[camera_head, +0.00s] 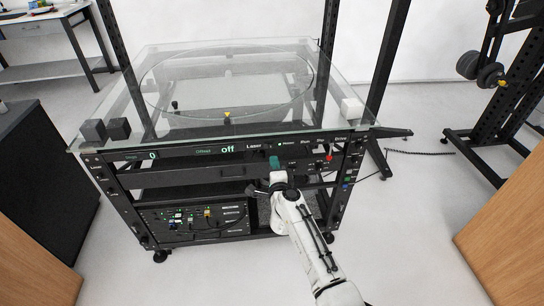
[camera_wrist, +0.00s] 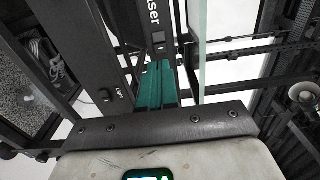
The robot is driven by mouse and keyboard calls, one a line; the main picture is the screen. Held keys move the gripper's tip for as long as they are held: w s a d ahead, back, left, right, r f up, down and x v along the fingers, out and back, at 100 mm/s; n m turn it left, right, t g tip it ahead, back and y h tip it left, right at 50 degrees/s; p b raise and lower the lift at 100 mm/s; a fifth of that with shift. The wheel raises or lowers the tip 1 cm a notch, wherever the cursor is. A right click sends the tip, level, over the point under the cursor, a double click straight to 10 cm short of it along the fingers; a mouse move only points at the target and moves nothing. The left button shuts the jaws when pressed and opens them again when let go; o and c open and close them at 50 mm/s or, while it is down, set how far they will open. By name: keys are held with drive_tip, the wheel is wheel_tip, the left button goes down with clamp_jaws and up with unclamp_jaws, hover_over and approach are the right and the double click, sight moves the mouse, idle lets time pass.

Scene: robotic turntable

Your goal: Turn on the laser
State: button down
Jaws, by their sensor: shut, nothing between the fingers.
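The turntable rack's dark front panel (camera_head: 190,156) carries a "Laser" label (camera_head: 253,147) near its middle, left of my gripper. In the wrist view the end of that label (camera_wrist: 153,14) shows at the top, with a small grey square control (camera_wrist: 158,38) just past it. My gripper (camera_head: 274,158) has teal fingers and is shut and empty, at the panel beside the label. In the wrist view its fingertips (camera_wrist: 159,66) point toward the grey control. Contact cannot be told. A display (camera_head: 228,149) left of the label reads "off".
The glass top (camera_head: 335,95) overhangs the panel, with two black cubes (camera_head: 106,129) at its left and a white cube (camera_head: 352,108) at its right. A red button (camera_head: 329,158) is on the panel's right. Dark uprights (camera_head: 385,75) stand beside the rack.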

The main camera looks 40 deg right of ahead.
sight(271, 146)
drive_tip(key=b+x, duration=0.1)
drive_tip(key=x, duration=0.3)
drive_tip(key=shift+w+d+f+b, duration=0.1)
drive_tip(key=shift+f+b, duration=0.05)
drive_tip(key=shift+b, duration=0.15)
drive_tip(key=shift+w+d, duration=0.35)
drive_tip(key=shift+w, duration=0.25)
drive_tip(key=shift+d, duration=0.1)
drive_tip(key=shift+w+d+r+n+t+y, duration=0.1)
drive_tip(key=shift+d+r+n+t+y, duration=0.15)
drive_tip(key=shift+r+n+t+y, duration=0.25)
drive_tip(key=shift+d+n+t+y, duration=0.1)
drive_tip(key=shift+n+t+y, duration=0.2)
drive_tip(key=shift+n+y, duration=0.5)
drive_tip(key=shift+w, duration=0.1)
drive_tip(key=shift+f, duration=0.1)
